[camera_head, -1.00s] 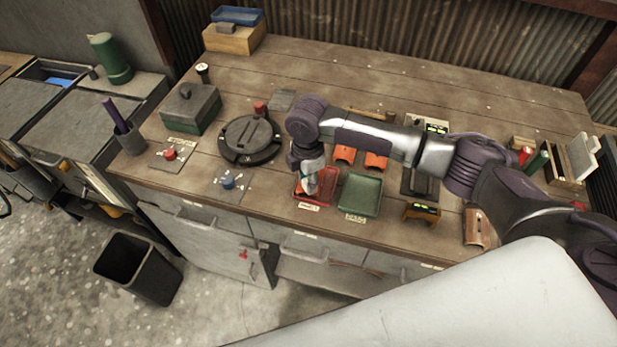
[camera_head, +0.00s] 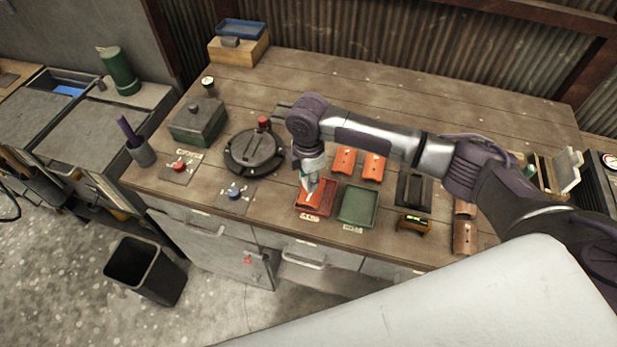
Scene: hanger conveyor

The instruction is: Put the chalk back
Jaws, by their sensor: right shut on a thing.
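My right gripper (camera_head: 309,184) points down over the red tray (camera_head: 323,211) near the bench's front edge. It is shut on a small white piece, which looks like the chalk (camera_head: 309,197). The chalk's lower end is over or in the red tray; I cannot tell whether it touches the bottom. The fingers and arm hide part of it. My left gripper is not in view.
A green tray (camera_head: 357,206) stands just right of the red one. Orange blocks (camera_head: 344,161) lie behind the trays. The back of the bench is mostly clear.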

